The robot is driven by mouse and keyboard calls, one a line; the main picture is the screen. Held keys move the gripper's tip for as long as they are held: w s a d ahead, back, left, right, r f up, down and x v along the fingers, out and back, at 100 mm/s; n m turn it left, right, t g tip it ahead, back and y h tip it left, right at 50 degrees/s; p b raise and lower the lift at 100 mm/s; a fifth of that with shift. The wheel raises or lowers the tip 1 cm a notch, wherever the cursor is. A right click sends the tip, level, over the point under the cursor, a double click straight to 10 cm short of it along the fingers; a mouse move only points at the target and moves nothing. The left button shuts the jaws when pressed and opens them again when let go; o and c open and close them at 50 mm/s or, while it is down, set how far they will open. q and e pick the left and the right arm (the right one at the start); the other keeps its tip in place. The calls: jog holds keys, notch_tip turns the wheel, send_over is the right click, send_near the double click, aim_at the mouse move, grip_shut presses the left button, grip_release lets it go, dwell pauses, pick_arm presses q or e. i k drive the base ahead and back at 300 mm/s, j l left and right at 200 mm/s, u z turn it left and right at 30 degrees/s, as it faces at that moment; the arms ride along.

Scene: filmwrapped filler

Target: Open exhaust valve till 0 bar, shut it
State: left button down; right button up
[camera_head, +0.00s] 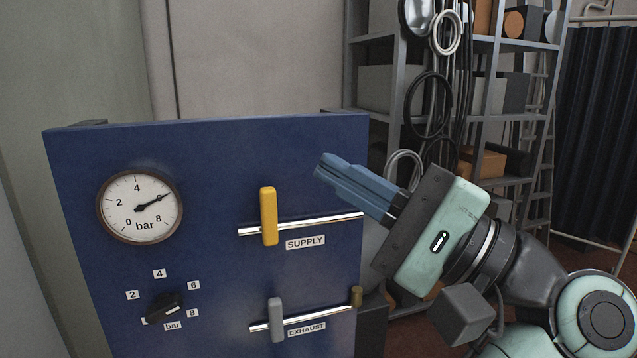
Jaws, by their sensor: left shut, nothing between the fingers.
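A blue panel (215,250) carries a round pressure gauge (140,206); its needle points to the upper right, at about 6 bar. The grey exhaust valve handle (276,320) stands upright, across its horizontal pipe, above the EXHAUST label (307,329). The yellow supply valve handle (268,216) also stands upright across its pipe. My left gripper (322,170) is shut and empty, with blue fingers pointing to the upper left. In the picture it is right of the yellow handle and well above the exhaust handle, apart from both. My right gripper is not in view.
A black knob (165,306) with a bar scale sits at the panel's lower left. A metal shelf (497,100) with boxes and hanging cables stands behind, right of the panel. A dark curtain (597,130) hangs at the far right.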

aim_at(275, 305)
jog(key=k+j, duration=0.6)
jog(key=k, duration=0.15)
jog(key=k+j, duration=0.55)
jog(key=k, duration=0.15)
